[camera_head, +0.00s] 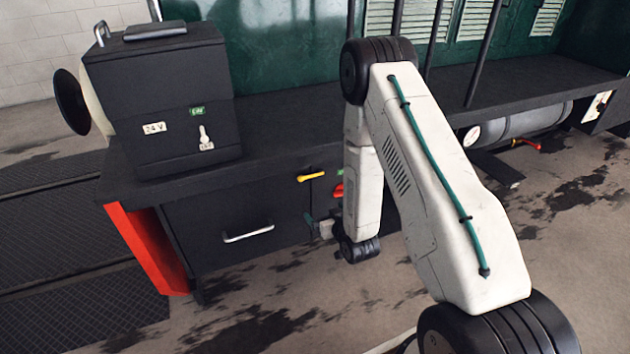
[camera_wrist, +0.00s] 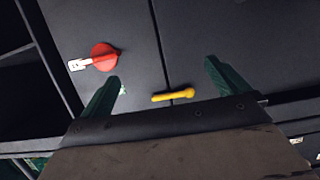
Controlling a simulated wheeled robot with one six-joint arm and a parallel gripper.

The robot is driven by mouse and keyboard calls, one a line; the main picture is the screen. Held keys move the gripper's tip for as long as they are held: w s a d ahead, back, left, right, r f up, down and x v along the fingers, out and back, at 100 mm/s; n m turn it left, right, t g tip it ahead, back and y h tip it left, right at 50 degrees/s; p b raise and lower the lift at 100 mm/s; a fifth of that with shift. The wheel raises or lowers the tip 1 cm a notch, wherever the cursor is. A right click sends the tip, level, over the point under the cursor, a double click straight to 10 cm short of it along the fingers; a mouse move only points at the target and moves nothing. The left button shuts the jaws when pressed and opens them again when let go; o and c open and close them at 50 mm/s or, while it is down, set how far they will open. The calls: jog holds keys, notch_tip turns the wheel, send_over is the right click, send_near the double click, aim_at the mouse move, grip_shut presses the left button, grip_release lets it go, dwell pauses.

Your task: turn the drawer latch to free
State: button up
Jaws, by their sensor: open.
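The drawer latch is a small yellow lever (camera_head: 311,176), lying nearly level at the upper right of the dark drawer front (camera_head: 215,225). In the wrist view the yellow latch (camera_wrist: 173,96) lies across a panel seam, in the gap between my two green fingers as seen from there. My arm hides part of the panel to the right.
A red round knob (camera_wrist: 102,57) with a white tag sits on the adjoining panel, close to one finger in the picture. The drawer has a pale bar handle (camera_head: 248,232). A black box (camera_head: 165,95) stands on the bench above. The floor in front is clear.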

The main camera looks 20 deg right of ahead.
aim_at(311, 176)
notch_tip(311, 176, up, 6)
jog(key=w+t, duration=0.2)
jog(key=t, duration=0.1)
jog(key=shift+t, duration=0.3)
jog(key=w, duration=0.7)
jog(key=shift+w+r, duration=0.1)
jog(key=shift+r, duration=0.2)
jog(key=c, duration=1.1)
jog(key=shift+d, duration=0.15)
